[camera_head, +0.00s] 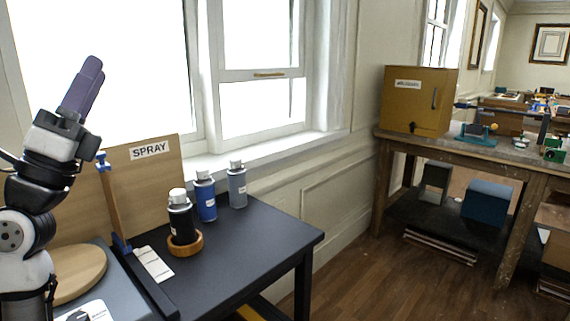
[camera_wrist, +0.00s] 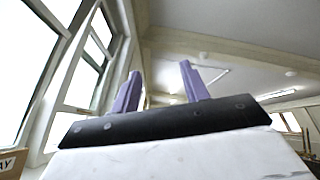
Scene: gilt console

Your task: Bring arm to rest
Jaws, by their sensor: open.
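My gripper (camera_head: 82,88) is at the left of the head view, raised on the arm and pointing up, above and in front of the board marked SPRAY. Its purple fingers also show in the wrist view (camera_wrist: 160,88), spread apart with nothing between them. In the head view the gripper touches nothing that I can see.
A black table (camera_head: 250,250) bears a dark can in a wooden ring (camera_head: 187,247), a blue can (camera_head: 205,198) and a grey can (camera_head: 237,187). A blue clamp bar (camera_head: 112,205) stands close right of my arm. A yellow cabinet (camera_head: 415,100) sits on a bench further right.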

